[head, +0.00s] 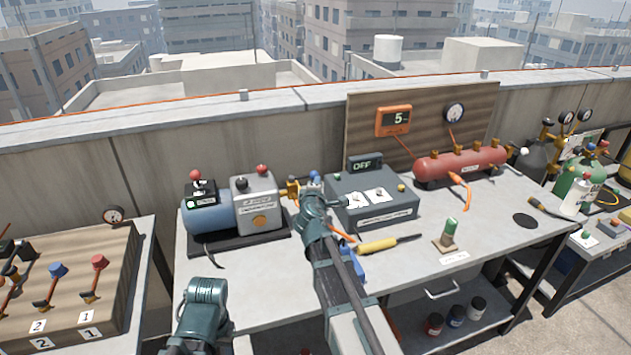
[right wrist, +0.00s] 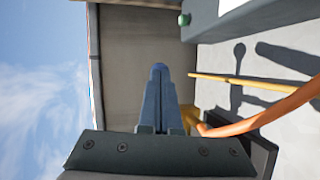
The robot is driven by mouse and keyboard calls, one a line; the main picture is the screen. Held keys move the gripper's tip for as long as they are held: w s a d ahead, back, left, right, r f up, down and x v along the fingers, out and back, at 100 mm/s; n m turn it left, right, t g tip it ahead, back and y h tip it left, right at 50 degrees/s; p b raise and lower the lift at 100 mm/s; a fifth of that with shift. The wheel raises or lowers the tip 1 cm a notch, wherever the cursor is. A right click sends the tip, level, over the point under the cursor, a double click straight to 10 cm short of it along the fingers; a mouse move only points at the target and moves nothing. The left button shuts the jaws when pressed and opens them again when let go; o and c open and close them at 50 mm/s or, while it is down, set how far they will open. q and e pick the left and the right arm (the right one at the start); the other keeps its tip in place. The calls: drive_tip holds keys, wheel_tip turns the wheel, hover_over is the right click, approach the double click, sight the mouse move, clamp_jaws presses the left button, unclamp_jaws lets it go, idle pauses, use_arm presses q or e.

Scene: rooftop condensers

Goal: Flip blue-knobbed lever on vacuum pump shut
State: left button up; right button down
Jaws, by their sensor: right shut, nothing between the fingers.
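The vacuum pump (head: 210,216) has a blue cylinder and a grey box and stands on a dark base on the table. A brass valve (head: 292,188) is at its right side. A blue knob (head: 315,175) shows just right of the valve, directly past my right gripper (head: 313,188). The lever's arm is hidden behind the gripper. Only a teal part of my left arm shows, low at left.
A grey box with an OFF display (head: 365,163) stands close right of my right gripper. An orange hose (right wrist: 265,115) runs near it. A yellow-handled screwdriver (head: 378,244) and a green-topped switch (head: 450,230) are in front. A red tank (head: 460,163) stands behind at right.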

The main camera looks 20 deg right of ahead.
drive_tip(key=s+d+p+v, duration=0.1)
drive_tip(key=d+p+v, duration=0.1)
drive_tip(key=v, duration=1)
drive_tip(key=shift+w+r, duration=0.1)
drive_tip(key=s+a+f+m+g+y+p, duration=0.1)
drive_tip(key=s+a+f+m+g, duration=0.2)
drive_tip(key=s+a, duration=0.2)
drive_tip(key=s+a+f+m+g+y+p, duration=0.1)
drive_tip(key=s+a+f+m+g+p, duration=0.1)
drive_tip(key=s+a+f+g, duration=0.2)
drive_tip(key=s+a+f+m+g+y+p, duration=0.1)
drive_tip(key=s+a+f+m+g+p, duration=0.1)
drive_tip(key=s+a, duration=0.4)
drive_tip(key=shift+a+f+m+g+y, duration=0.2)
drive_tip(key=shift+f+m+g, duration=0.2)
drive_tip(key=shift+f+g, duration=0.15)
drive_tip(key=shift+a+f+m+g+y, duration=0.2)
drive_tip(key=shift+f+m+g, duration=0.25)
drive_tip(key=shift+g, duration=0.1)
drive_tip(key=s+a+g+y+p, duration=0.1)
drive_tip(key=s+a+g, duration=0.2)
drive_tip(key=s+a, duration=0.2)
drive_tip(key=s, duration=0.2)
drive_tip(key=shift+s+a+f+y, duration=0.3)
drive_tip(key=shift+a, duration=0.1)
drive_tip(key=shift+m, duration=0.25)
